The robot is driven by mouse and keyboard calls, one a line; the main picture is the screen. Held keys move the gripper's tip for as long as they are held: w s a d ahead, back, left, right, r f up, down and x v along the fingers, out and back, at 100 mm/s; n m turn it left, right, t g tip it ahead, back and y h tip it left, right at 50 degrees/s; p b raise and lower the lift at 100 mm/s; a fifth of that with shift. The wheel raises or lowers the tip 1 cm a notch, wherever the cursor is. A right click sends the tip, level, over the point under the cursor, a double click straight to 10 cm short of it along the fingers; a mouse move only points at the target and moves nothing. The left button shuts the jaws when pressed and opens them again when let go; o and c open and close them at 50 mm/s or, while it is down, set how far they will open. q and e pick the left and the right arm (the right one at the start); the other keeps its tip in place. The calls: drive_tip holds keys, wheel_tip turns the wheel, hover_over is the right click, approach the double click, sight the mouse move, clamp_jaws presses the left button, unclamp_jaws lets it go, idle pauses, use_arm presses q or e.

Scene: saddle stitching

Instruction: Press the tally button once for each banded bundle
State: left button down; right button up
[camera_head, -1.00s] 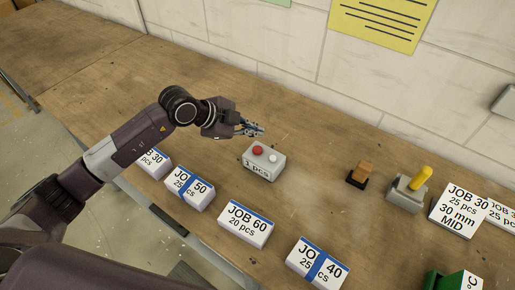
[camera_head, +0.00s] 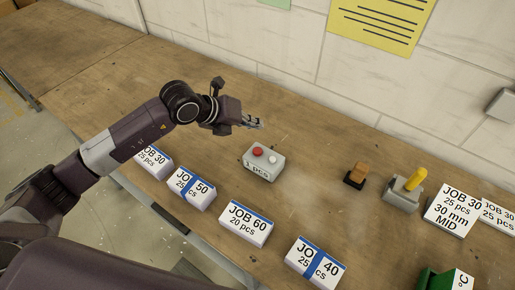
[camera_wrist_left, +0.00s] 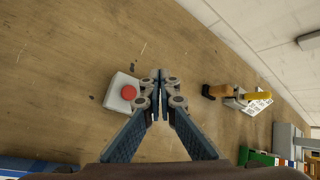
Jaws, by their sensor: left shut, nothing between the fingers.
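The tally box (camera_head: 262,172) is a small grey block marked "1 pcs", with a red button (camera_head: 258,152) and a white button on top. My left gripper (camera_head: 258,123) is shut and empty, above and behind the box, apart from it. In the left wrist view its closed fingertips (camera_wrist_left: 160,76) hide part of the box, and the red button (camera_wrist_left: 129,92) shows left of them. Blue bands cross the JOB 50 bundle (camera_head: 204,194) and the JOB 40 bundle (camera_head: 332,272). The JOB 60 bundle (camera_head: 243,234) and JOB 30 bundle (camera_head: 156,163) show only a blue edge strip. My right gripper is out of view.
A wooden stamp (camera_head: 357,174) and a grey device with a yellow handle (camera_head: 415,180) stand right of the box. White JOB 30 stacks (camera_head: 453,220) and a green holder (camera_head: 432,280) lie farther right. The wall runs behind the bench; the bench (camera_head: 90,70) is clear at left.

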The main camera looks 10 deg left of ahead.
use_arm(q)
drive_tip(key=shift+m, duration=0.4)
drive_tip(key=b, duration=0.5)
approach(260, 148)
drive_tip(key=w+d, duration=0.1)
drive_tip(key=w+d+f, duration=0.2)
drive_tip(key=w, duration=0.1)
drive_tip(key=shift+d, duration=0.25)
drive_tip(key=shift+f+b, duration=0.35)
drive_tip(key=shift+f, duration=0.1)
idle(0.5)
drive_tip(key=shift+f+b, duration=0.4)
drive_tip(key=shift+f+b, duration=0.55)
drive_tip(key=shift+f, duration=0.05)
idle(0.6)
drive_tip(key=shift+r, duration=0.1)
drive_tip(key=shift+r+p, duration=0.6)
drive_tip(key=shift+r, duration=0.3)
